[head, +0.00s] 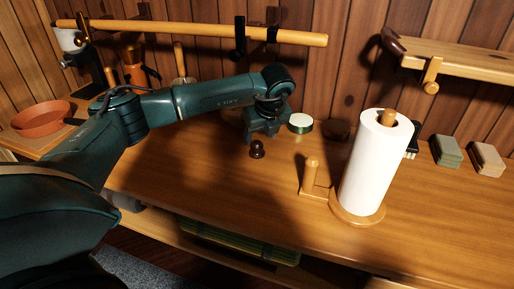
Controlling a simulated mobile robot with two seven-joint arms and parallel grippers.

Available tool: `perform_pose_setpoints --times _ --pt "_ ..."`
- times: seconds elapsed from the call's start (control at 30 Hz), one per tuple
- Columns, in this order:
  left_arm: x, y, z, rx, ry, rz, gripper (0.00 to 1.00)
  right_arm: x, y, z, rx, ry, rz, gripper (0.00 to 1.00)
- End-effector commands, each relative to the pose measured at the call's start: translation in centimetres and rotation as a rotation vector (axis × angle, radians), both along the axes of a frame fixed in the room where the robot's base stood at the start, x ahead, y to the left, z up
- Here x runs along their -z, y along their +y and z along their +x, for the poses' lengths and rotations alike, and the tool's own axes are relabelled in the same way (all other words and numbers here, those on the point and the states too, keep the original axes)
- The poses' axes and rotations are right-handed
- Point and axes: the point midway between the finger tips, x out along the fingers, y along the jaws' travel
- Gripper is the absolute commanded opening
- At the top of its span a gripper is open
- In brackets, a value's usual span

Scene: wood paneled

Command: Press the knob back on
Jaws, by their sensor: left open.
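A small dark brown knob (257,149) shows on the wooden counter, upright, with a rounded top and a wider base. My left gripper (262,134) reaches in from the left and points down just behind and above it. Its jaws are open, and I cannot tell whether a finger touches the knob. What the knob fits onto is not clear from this view. My right gripper is out of view.
A paper towel roll (375,165) on a wooden stand and a small wooden post (312,175) stand to the right. A green-and-white round tin (300,123) sits behind. The front middle of the counter (220,185) is clear.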

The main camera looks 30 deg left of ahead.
Motion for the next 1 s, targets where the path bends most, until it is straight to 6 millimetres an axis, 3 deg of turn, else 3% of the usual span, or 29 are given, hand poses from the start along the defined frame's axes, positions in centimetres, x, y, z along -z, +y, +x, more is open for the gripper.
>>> perform_pose_setpoints --times 0.27,0.43,0.8,1.0 --pt "2.5 1.1 1.0 -0.002 0.003 0.001 0.57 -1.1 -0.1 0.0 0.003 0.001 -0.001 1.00" --pt "4.3 1.7 1.4 0.000 0.001 0.000 0.57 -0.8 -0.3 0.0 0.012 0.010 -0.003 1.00" --pt "4.6 1.8 1.5 0.000 -0.001 0.000 0.57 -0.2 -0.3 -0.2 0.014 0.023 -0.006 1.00" --pt "4.6 1.8 1.5 0.000 -0.001 0.000 0.42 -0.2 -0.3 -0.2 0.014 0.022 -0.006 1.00"
